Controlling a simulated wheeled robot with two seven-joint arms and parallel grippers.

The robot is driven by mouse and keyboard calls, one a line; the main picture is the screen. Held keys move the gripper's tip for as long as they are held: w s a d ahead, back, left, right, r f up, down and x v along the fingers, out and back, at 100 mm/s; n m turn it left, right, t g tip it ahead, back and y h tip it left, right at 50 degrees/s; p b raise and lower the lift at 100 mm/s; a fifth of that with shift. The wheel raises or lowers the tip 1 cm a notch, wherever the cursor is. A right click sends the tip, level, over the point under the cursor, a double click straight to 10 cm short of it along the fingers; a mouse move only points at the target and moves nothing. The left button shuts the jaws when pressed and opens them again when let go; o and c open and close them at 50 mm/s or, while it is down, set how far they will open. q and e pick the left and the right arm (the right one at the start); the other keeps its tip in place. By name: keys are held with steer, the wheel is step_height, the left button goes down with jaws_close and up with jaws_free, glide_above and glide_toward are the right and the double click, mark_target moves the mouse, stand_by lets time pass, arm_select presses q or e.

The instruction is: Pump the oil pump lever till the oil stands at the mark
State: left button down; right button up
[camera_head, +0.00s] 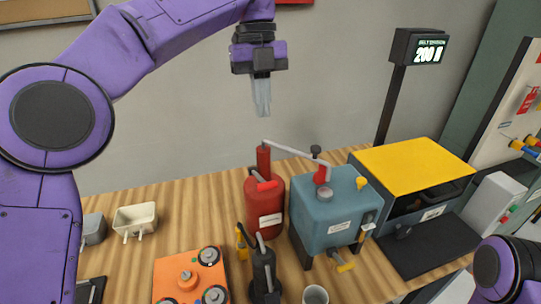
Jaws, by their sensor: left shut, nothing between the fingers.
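My left gripper (262,97) hangs in the air, fingers pointing down, shut and empty, above a red cylindrical can (265,212) with a white label. A small black knob (316,150) stands by the bar's right end. I cannot tell for sure which part is the pump lever. No oil level or mark is readable. Part of my right arm shows at the lower right; its gripper is outside the view.
An orange plate (190,277) with round knobs and a black upright device (263,268) stand in front. A white bin (135,218) is at left. A yellow-topped cabinet (415,165) stands at right, beside a post with a lit display (428,52). Bare wooden tabletop (205,215) lies left of the can.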

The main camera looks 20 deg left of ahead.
arm_select(q)
steer(key=s, duration=0.1)
steer(key=b, duration=0.3)
glide_toward(265, 183)
steer(key=x, duration=0.7)
steer(key=shift+w+d, duration=0.1)
steer(key=shift+w, duration=0.05)
steer(key=shift+r, duration=0.1)
arm_select(e)
steer(key=shift+s+f, duration=0.15)
steer(key=shift+f, duration=0.45)
steer(key=shift+s+f, duration=0.15)
steer(key=shift+f, duration=0.45)
